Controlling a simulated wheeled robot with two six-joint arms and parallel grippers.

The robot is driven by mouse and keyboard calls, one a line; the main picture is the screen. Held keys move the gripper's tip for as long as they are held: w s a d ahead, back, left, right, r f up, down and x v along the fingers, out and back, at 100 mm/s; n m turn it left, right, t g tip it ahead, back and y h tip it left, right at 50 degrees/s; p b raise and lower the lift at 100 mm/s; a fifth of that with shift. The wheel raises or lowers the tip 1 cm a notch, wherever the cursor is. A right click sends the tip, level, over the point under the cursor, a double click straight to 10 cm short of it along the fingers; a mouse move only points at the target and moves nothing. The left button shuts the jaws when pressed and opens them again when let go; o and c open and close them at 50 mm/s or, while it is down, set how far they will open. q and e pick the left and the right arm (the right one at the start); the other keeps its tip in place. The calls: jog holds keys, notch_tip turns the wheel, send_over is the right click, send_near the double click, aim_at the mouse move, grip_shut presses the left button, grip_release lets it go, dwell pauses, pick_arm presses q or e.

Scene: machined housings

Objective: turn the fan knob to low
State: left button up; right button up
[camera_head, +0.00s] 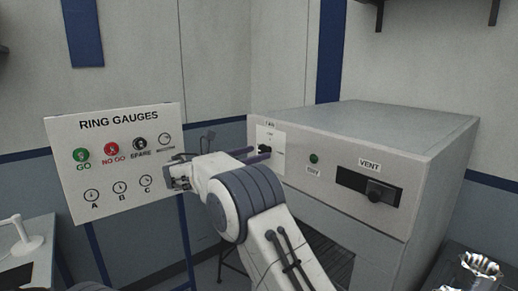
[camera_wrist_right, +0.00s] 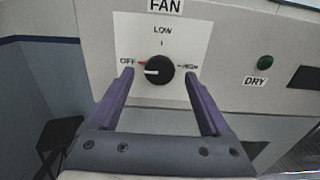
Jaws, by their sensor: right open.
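The fan knob (camera_wrist_right: 159,70) is round and black, on a white plate (camera_wrist_right: 185,38) on the front of a grey housing. Its white pointer mark faces left, toward the OFF label (camera_wrist_right: 127,62). The LOW label (camera_wrist_right: 162,30) is above the knob, and a label at the right is partly covered by a finger. My right gripper (camera_wrist_right: 160,74) is open, with one purple finger on each side of the knob and visible gaps between. In the head view, the knob (camera_head: 264,149) shows by the fingers of my right gripper (camera_head: 262,154). My left gripper is not seen.
Right of the fan plate are a green DRY button (camera_head: 314,158) and a VENT slider (camera_head: 375,192). A RING GAUGES board (camera_head: 118,165) stands to the left. A shiny metal part (camera_head: 480,272) is at the lower right.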

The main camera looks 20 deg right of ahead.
jog(key=shift+x, duration=1.15)
grip_shut()
jog(key=shift+f+m+b, duration=0.1)
jog(key=shift+m+b, duration=6.25)
jog(key=shift+m, duration=2.55)
